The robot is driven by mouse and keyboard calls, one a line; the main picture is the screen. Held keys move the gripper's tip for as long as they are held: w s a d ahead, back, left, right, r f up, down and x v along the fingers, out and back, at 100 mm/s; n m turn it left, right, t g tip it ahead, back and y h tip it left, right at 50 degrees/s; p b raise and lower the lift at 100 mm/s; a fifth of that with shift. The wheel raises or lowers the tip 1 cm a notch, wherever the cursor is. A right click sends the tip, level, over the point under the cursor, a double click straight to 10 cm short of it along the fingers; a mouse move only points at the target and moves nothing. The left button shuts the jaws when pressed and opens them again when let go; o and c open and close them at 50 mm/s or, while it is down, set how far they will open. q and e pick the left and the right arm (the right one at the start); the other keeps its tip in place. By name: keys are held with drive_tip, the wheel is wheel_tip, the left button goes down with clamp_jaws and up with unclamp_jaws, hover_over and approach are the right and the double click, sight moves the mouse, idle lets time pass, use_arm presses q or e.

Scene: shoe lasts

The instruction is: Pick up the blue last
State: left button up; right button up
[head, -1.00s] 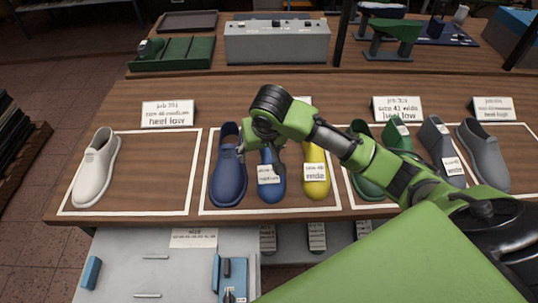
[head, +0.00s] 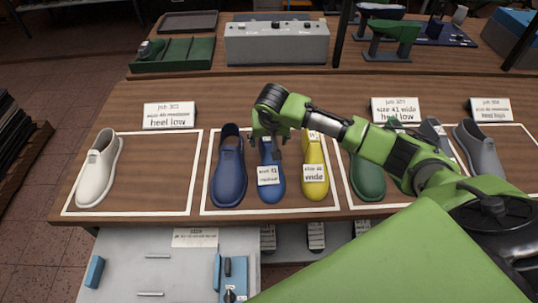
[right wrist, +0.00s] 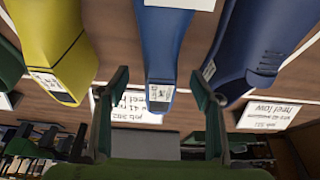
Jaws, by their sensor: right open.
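The blue last (head: 270,184) stands between a navy shoe (head: 229,172) and a yellow last (head: 314,160) inside a white-outlined area of the bench. It bears a white label on its front part. My right gripper (head: 268,142) is open over the rear end of the blue last and hides part of it. In the right wrist view the blue last (right wrist: 163,45) lies between the two spread fingers of my right gripper (right wrist: 158,78), with a gap visible on both sides. My left gripper is not in view.
The navy shoe (right wrist: 242,45) and yellow last (right wrist: 55,45) stand close on either side. A green shoe (head: 367,175) and a grey shoe (head: 482,155) are at the right, partly behind my arm. A white shoe (head: 99,170) stands at the left. A job card (head: 170,115) stands behind.

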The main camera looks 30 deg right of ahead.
drive_tip(key=shift+s+a+p+x, duration=0.1)
drive_tip(key=shift+p+x, duration=0.2)
drive_tip(key=shift+x, duration=0.85)
drive_tip(key=shift+s+a+p+x, duration=0.1)
drive_tip(key=shift+p+x, duration=0.2)
drive_tip(key=shift+x, duration=0.85)
drive_tip(key=shift+f, duration=0.1)
clamp_jaws()
